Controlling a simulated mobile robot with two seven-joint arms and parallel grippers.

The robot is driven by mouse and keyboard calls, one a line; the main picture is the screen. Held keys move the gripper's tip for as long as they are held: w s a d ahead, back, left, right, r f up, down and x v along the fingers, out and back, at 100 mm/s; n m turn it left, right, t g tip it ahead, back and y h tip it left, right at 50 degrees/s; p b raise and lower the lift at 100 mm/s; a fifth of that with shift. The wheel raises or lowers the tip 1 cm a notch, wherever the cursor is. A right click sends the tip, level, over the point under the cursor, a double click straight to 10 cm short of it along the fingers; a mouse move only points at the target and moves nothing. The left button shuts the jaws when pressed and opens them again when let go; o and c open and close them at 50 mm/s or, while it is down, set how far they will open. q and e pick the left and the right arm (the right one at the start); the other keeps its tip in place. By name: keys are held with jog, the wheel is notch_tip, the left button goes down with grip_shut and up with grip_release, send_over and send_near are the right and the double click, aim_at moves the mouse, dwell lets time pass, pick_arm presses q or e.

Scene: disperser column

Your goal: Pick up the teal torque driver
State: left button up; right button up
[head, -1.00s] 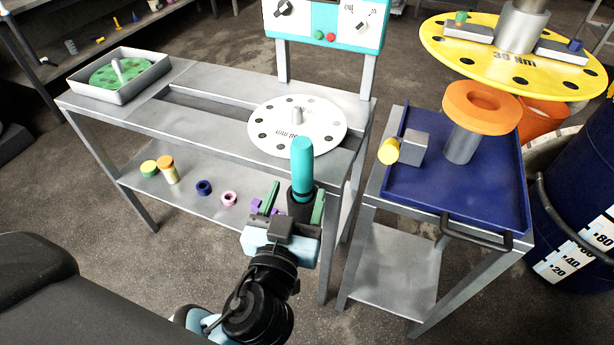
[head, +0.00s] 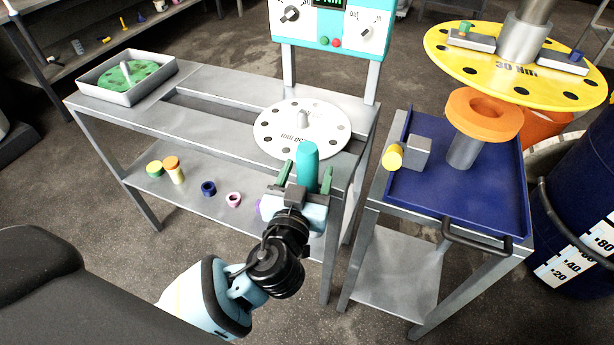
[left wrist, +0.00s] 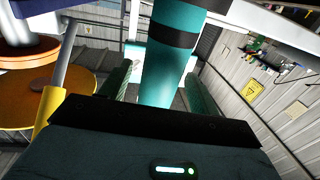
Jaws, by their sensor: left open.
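The teal torque driver (head: 307,166) stands upright at the front right end of the grey bench, its lower part hidden behind my left gripper. In the left wrist view the driver (left wrist: 168,70) is a teal cylinder with dark bands, rising between the fingers. My left gripper (head: 306,179) is open, with one green finger on each side of the driver. In the left wrist view a gap shows beside the fingers (left wrist: 160,88); contact cannot be told. My right gripper is not in view.
A white disc (head: 270,130) lies on the bench (head: 215,85) just behind the driver. A blue tray (head: 470,205) on a cart stands to the right, holding an orange ring (head: 484,97) on a post. Small coloured rings and cylinders lie on the lower shelf (head: 200,215).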

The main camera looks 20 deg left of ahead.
pick_arm(q)
jog(key=shift+w, duration=0.3)
jog(key=shift+c, duration=0.3)
